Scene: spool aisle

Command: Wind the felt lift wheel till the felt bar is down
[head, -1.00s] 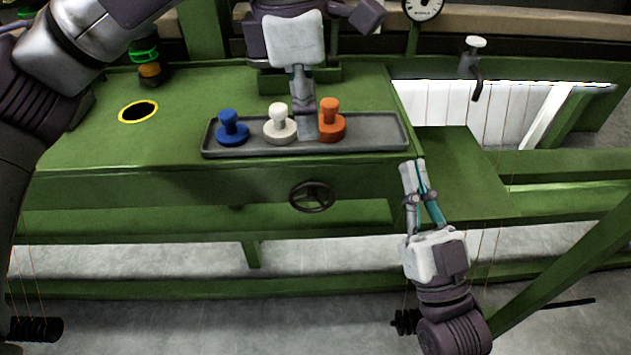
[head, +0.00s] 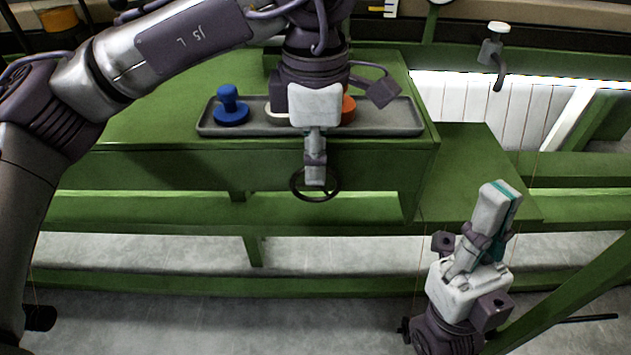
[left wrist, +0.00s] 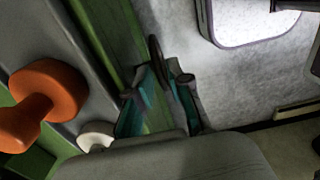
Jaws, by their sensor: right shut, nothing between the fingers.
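The dark round lift wheel (head: 299,192) is on the front of the green bench, below the tray. My left gripper (head: 316,182) points down in front of it and covers its middle. In the left wrist view its teal-padded fingers (left wrist: 166,88) are apart, with the wheel's dark rim (left wrist: 155,52) seen edge-on between them; I cannot tell whether they touch it. My right gripper (head: 504,190) is shut and empty, to the right of the bench's front corner. I cannot make out the felt bar.
A grey tray (head: 385,122) on the bench holds a blue knobbed piece (head: 230,108), a mostly hidden white one and an orange one (left wrist: 45,100). A green beam (head: 575,290) slants beside my right arm. A dark hook (head: 497,70) hangs at the back right.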

